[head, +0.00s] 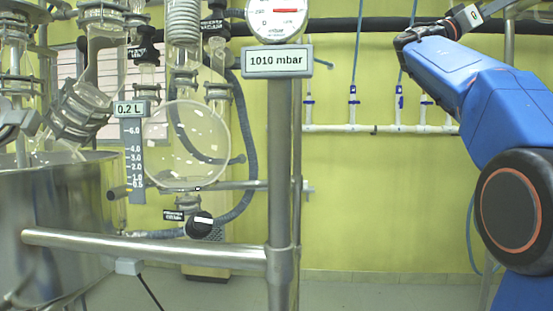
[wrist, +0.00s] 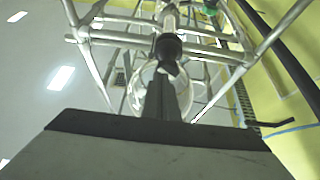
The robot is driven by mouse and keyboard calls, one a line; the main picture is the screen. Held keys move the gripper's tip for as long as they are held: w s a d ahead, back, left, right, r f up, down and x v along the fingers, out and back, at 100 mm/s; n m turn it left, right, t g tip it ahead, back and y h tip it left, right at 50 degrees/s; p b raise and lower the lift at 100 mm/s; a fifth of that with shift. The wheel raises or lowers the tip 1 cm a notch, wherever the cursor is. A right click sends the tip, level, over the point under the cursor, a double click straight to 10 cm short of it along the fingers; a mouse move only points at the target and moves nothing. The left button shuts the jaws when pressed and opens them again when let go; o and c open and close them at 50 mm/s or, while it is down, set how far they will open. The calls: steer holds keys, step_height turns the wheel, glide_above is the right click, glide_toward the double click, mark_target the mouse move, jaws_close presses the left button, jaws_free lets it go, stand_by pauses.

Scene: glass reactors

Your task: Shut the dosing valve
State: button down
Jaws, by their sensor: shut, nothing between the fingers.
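Several small dark labels mark the glassware in the head view: one at the upper left (head: 145,53), one at the top (head: 213,25) and one below the round flask (head: 180,215). Their print is too small to read surely, so I cannot tell which fitting is the dosing valve. A black round knob (head: 200,224) with a white bar sits under the flask (head: 187,145). My gripper (wrist: 166,85) shows in the wrist view as dark fingers closed together, holding nothing. In the head view my blue arm reaches up at the right, far from the glassware.
A steel post (head: 280,160) carries a round gauge (head: 276,18) and a 1010 mbar display (head: 278,62). A horizontal steel rail (head: 145,247) crosses before the glassware. A steel vessel (head: 60,220) stands at the left. White piping (head: 370,129) runs along the yellow wall.

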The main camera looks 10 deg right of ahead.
steer(key=shift+s+d, duration=0.2)
steer(key=shift+d, duration=0.65)
steer(key=shift+s+d, duration=0.2)
steer(key=shift+d, duration=0.6)
steer(key=shift+s+d, duration=0.2)
steer(key=shift+d, duration=0.65)
steer(key=shift+r, duration=0.1)
steer(key=shift+w+d, duration=0.25)
steer(key=shift+w, duration=0.75)
steer(key=shift+w+d, duration=0.15)
steer(key=shift+w, duration=0.45)
steer(key=w+a, duration=0.1)
steer(key=a, duration=0.4)
steer(key=shift+w+a+f, duration=0.3)
steer(key=shift+a+f, duration=0.05)
steer(key=shift+a, duration=0.05)
